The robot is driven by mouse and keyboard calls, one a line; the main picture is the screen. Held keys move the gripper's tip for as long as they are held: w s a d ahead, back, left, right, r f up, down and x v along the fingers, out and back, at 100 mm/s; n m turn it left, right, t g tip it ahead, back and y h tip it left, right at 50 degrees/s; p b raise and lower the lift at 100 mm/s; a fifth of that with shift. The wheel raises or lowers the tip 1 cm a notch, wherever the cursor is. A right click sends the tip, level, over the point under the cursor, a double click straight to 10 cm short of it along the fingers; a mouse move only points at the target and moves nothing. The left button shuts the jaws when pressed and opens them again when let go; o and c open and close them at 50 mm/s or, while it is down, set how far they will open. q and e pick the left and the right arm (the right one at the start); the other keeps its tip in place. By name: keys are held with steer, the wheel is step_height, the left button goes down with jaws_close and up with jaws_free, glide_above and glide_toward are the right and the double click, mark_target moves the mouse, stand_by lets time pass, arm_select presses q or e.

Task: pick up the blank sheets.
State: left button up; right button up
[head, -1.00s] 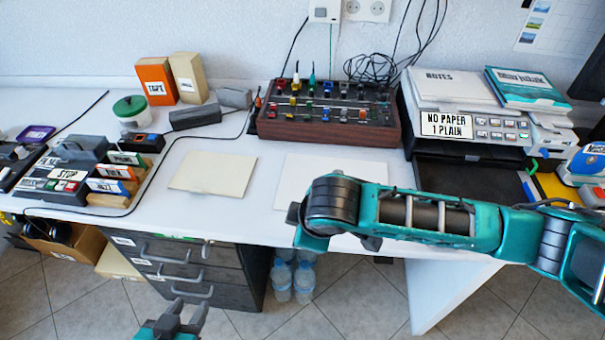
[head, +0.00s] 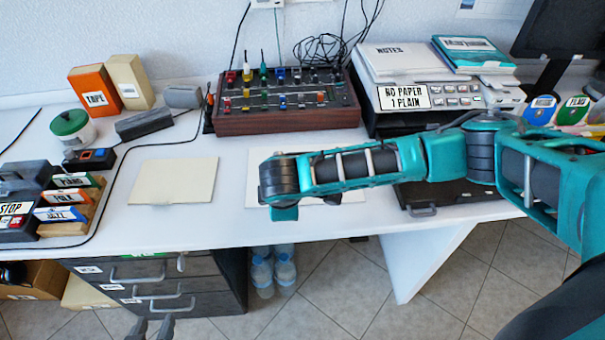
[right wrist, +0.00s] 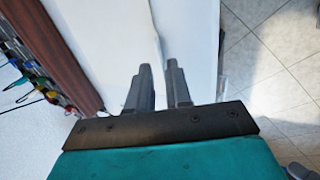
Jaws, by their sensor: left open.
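A white sheet or stack of sheets (head: 258,165) lies on the white desk, partly hidden under my right arm in the head view. A cream flat sheet or folder (head: 173,180) lies to its left. My right gripper (right wrist: 158,68) shows its two fingers apart in the right wrist view, with a pale surface (right wrist: 188,35) behind them; I cannot tell whether they touch it. In the head view its fingers are mostly hidden by the arm. My left gripper (head: 152,326) is open and empty at the bottom edge, low in front of the drawers.
A brown control box (head: 290,119) with coloured levers stands at the back. A printer labelled NO PAPER 1 PLAIN (head: 445,97) stands right of it, with a black tray (head: 450,192) in front. A button console (head: 25,205) is at the left. Drawers (head: 165,285) are below the desk.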

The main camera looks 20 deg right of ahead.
steer(key=x, duration=0.4)
steer(key=shift+w+d+f+b, duration=0.1)
steer(key=shift+d+f+b, duration=0.2)
steer(key=shift+f+b, duration=0.1)
steer(key=shift+r, duration=0.1)
jaws_close()
stand_by(1.0)
